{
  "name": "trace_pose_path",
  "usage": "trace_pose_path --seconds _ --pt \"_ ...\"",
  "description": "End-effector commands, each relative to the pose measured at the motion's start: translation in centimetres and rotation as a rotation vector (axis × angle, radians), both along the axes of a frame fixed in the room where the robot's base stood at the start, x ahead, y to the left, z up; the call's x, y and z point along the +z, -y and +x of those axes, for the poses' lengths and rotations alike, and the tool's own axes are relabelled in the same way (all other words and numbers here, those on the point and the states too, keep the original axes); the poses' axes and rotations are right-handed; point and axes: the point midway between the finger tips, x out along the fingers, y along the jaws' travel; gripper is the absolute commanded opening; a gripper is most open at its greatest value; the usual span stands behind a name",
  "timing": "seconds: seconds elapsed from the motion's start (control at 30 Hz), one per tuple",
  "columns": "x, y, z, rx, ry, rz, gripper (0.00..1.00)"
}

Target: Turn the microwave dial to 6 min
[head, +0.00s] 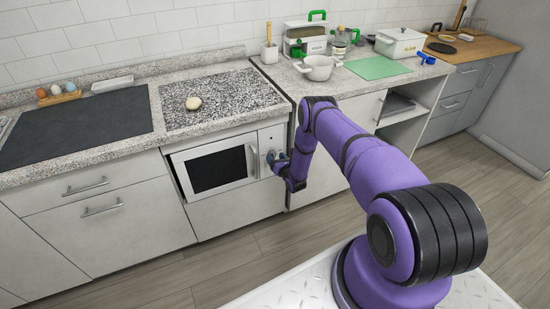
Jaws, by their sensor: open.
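The white microwave (216,169) is built into the cabinet below the counter, with a dark window and a vertical handle (253,161) on the right of its door. Its narrow control panel (269,138) is to the right of the door. My gripper (271,158) is at this panel, reaching in from the right. It is open, but its fingers look small and dark here. The dial cannot be made out clearly; my gripper covers the part of the panel around it. I cannot tell whether the fingers touch the dial, and no dial marks are readable.
A black cooktop (75,128) is at left. A white pot (318,68) and green mat (379,68) stand on the right counter. The floor (235,262) before the cabinets is clear.

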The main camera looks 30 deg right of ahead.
Motion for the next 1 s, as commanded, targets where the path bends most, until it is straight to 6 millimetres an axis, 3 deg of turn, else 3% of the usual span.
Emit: trace_pose_path --seconds 0.43,0.67,1.0 --pt "0.04 0.05 1.11 -0.001 0.0 -0.001 0.65" --pt "0.04 0.05 1.1 -0.001 0.0 -0.001 0.15" --pt "0.03 0.01 1.11 0.0 0.003 0.037 0.16"
